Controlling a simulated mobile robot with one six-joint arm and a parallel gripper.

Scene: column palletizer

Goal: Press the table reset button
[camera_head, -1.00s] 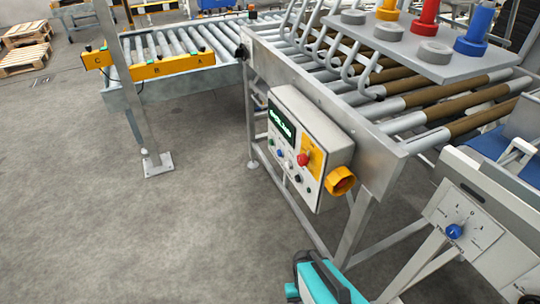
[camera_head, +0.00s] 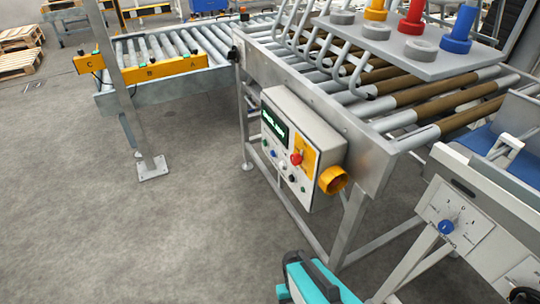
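A grey control box (camera_head: 327,144) is mounted on the side of the roller table (camera_head: 362,160). Its front has a dark display (camera_head: 274,125) with green text too small to read. A red mushroom button (camera_head: 297,158) sits on a yellow plate (camera_head: 308,152). Small buttons run along the lower front, among them a blue one (camera_head: 273,153) and a pale one (camera_head: 282,165). Their labels are not readable, so I cannot tell which is the table reset button. My gripper's fingers do not show in this view.
A metal post (camera_head: 122,90) stands at left on a floor plate. A grey panel with a blue knob (camera_head: 446,227) stands at right. Grey floor (camera_head: 190,230) before the box is open.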

